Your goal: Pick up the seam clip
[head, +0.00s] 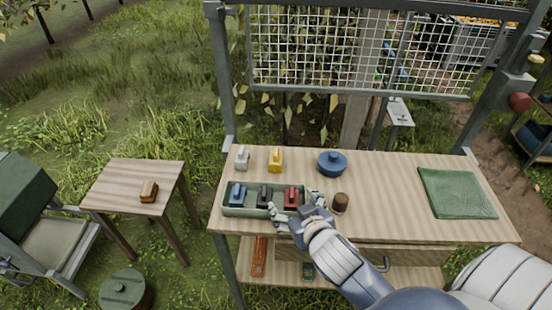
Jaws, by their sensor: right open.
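A green tray (232,213) on the wooden workbench holds a blue clip-like piece (237,195), a black one (264,196) and a red one (291,196), side by side. A grey piece (242,157) and a yellow piece (275,159) of similar shape stand behind the tray. I cannot tell from the picture which one is the seam clip. My right gripper (296,208) is open at the tray's right end, its fingers around or close over the red piece. Contact cannot be made out. My left gripper is not in view.
A blue lidded pot (332,163) stands behind the tray, and a small brown cup (340,203) is close to my right gripper. A green mat (457,193) lies on the bench's right. A wire mesh panel (350,50) rises behind. A small side table (135,172) stands left.

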